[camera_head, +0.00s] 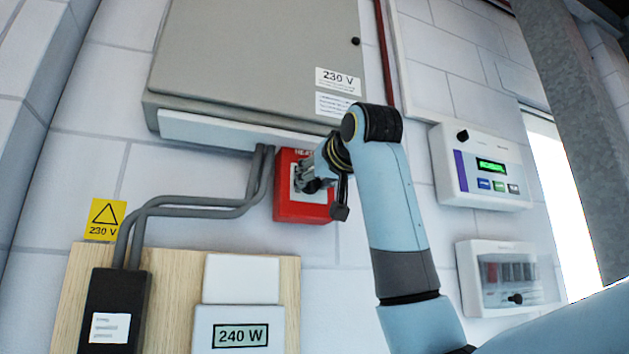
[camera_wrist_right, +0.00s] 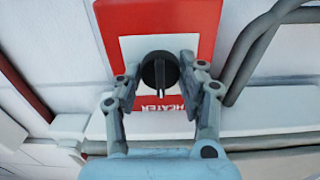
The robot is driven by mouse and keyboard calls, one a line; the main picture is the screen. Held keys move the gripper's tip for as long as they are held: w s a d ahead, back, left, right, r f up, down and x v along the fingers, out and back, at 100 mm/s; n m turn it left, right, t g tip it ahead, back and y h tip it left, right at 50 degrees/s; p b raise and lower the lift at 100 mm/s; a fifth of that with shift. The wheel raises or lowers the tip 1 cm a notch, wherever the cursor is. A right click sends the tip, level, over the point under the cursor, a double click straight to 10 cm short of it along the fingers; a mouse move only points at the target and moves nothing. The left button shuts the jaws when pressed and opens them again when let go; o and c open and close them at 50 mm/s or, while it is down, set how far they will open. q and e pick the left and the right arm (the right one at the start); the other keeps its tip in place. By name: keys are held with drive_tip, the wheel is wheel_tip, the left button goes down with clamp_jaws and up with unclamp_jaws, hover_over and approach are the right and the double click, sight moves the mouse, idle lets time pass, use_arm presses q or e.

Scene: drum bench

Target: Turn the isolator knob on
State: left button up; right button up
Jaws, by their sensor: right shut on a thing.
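The isolator is a red box (camera_head: 302,207) on the wall below the grey cabinet, and it also shows in the right wrist view (camera_wrist_right: 205,22). Its black round knob (camera_wrist_right: 160,72) sits on a white plate, with the word "HEATER" printed beside it. In the right wrist view my right gripper (camera_wrist_right: 160,75) has one finger on each side of the knob and is shut on it. In the head view the right gripper (camera_head: 312,182) is at the front of the red box and hides the knob. My left gripper is not in view.
A grey cabinet (camera_head: 250,50) marked 230 V hangs above the isolator. Grey conduits (camera_head: 190,207) run down to a black box (camera_head: 115,310) on a wooden board, near a 240 W display (camera_head: 240,336). Two white panels (camera_head: 482,170) (camera_head: 505,277) are at right.

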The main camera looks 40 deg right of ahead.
drive_tip(key=m+b, duration=0.2)
drive_tip(key=m, duration=0.2)
drive_tip(key=shift+f+m, duration=0.1)
drive_tip(key=shift+m, duration=0.3)
drive_tip(key=m+b, duration=0.2)
drive_tip(key=m, duration=0.1)
drive_tip(key=shift+m+b, duration=0.3)
drive_tip(key=shift+m, duration=0.1)
drive_tip(key=m+b, duration=0.3)
drive_tip(key=m, duration=0.2)
drive_tip(key=shift+m+b, duration=1.35)
drive_tip(key=shift+m, duration=0.65)
drive_tip(key=o, duration=1.2)
